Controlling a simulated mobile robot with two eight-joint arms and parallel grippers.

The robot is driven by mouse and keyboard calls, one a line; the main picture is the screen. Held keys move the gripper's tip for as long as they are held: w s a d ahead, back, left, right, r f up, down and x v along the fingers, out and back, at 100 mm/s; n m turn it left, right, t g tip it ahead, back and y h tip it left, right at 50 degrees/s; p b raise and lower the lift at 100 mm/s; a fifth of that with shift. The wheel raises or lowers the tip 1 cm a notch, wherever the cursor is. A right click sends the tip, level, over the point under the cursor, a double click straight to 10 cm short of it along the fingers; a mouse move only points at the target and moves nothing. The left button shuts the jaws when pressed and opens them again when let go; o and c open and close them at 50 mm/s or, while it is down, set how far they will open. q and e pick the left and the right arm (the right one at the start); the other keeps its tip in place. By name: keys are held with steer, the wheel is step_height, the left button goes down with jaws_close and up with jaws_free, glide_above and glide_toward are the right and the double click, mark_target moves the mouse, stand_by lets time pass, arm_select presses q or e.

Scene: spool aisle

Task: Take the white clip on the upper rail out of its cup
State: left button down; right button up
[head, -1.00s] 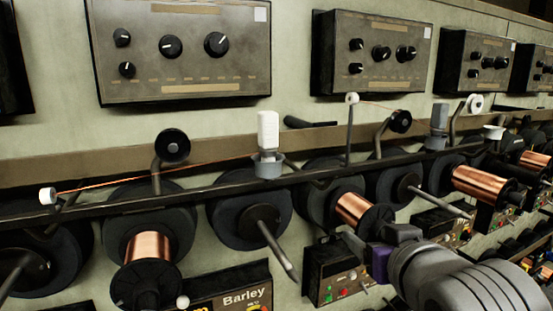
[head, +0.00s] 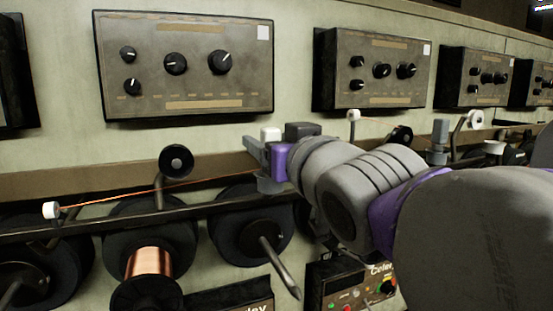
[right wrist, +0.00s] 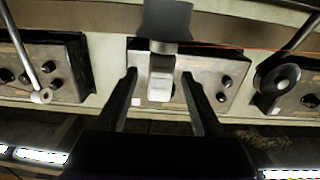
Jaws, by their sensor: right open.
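The white clip (head: 270,133) stands upright in its grey cup (head: 269,185) on the upper rail (head: 85,228). In the head view only its top shows above my right gripper (head: 262,154), which hides the rest. In the right wrist view the clip (right wrist: 161,84) lies between the two dark, open fingers of the gripper (right wrist: 158,75), with a visible gap on each side. The cup (right wrist: 166,20) shows beyond the fingertips there. My left gripper is not in view.
A thin copper wire (head: 120,197) runs along the rail from a small white roller (head: 51,210) past a black guide wheel (head: 176,161). A grey clip (head: 440,132) stands farther right. Control boxes (head: 184,65) are on the wall behind, and spools hang below.

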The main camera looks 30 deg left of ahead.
mark_target(263, 137)
steer(key=x, duration=0.4)
steer(key=shift+w+p, duration=0.1)
steer(key=shift+p, duration=0.2)
steer(key=shift+d, duration=0.1)
jaws_close()
